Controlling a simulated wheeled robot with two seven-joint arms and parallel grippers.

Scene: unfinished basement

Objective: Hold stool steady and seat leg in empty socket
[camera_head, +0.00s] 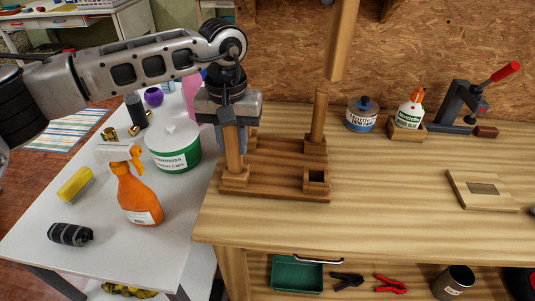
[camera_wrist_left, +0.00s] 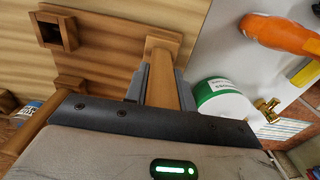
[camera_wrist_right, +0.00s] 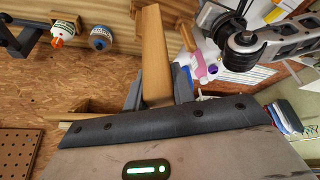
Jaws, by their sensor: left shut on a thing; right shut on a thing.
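The wooden stool (camera_head: 277,168) lies upside down on the workbench, its legs pointing up. My left gripper (camera_head: 233,132) is shut on its front-left leg (camera_head: 234,155), which also shows between the jaws in the left wrist view (camera_wrist_left: 164,93). The back-right leg (camera_head: 318,118) stands upright in its socket. The back-left corner is mostly hidden behind my gripper. The empty socket (camera_head: 316,180) is at the front-right corner. The loose leg (camera_head: 342,40) hangs above and behind it, well clear. My right gripper (camera_wrist_right: 157,90) is shut on this leg, seen in the right wrist view.
The white side table (camera_head: 110,225) at left holds an orange spray bottle (camera_head: 139,195) and a green-labelled tub (camera_head: 174,147). The bench right of the stool is clear up to a wooden plate (camera_head: 482,190).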

